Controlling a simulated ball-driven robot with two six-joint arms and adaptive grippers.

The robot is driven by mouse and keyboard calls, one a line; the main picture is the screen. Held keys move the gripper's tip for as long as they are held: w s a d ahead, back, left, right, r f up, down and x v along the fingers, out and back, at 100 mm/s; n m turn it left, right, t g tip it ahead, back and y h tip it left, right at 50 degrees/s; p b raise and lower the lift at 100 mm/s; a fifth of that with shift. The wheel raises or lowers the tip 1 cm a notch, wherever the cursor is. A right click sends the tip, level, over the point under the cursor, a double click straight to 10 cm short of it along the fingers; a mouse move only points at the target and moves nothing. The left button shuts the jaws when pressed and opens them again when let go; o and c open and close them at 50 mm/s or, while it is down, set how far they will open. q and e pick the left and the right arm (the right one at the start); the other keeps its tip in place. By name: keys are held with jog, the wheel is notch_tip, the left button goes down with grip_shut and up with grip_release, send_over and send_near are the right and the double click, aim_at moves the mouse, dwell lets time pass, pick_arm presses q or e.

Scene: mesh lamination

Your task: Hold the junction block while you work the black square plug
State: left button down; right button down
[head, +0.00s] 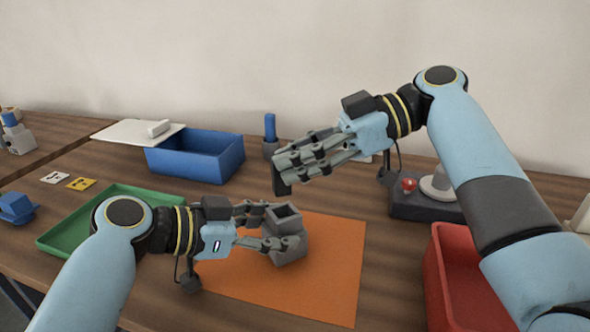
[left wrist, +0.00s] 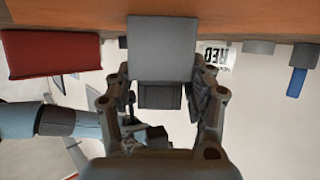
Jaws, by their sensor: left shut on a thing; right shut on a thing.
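The grey junction block (head: 287,246) is above the orange mat (head: 335,262), with a square opening on top. My left gripper (head: 283,228) is shut on it from the left, one finger on each side. I cannot tell if the block touches the mat. It fills the middle of the left wrist view (left wrist: 163,48) between the fingers. The black square plug (head: 281,184) hangs from the fingertips of my right gripper (head: 284,165), which is shut on it. The plug is above the block's opening and apart from it; its upper part is hidden by the fingers.
A green tray (head: 60,236) lies left and a blue bin (head: 200,166) behind. A blue peg (head: 270,126) stands at the back. A dark box with a red button (head: 408,185) is right, near a red bin (head: 434,280). Cards (head: 81,184) lie at left.

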dwell(0.3)
pick_arm(q)
jog(key=shift+c, duration=1.9)
grip_release()
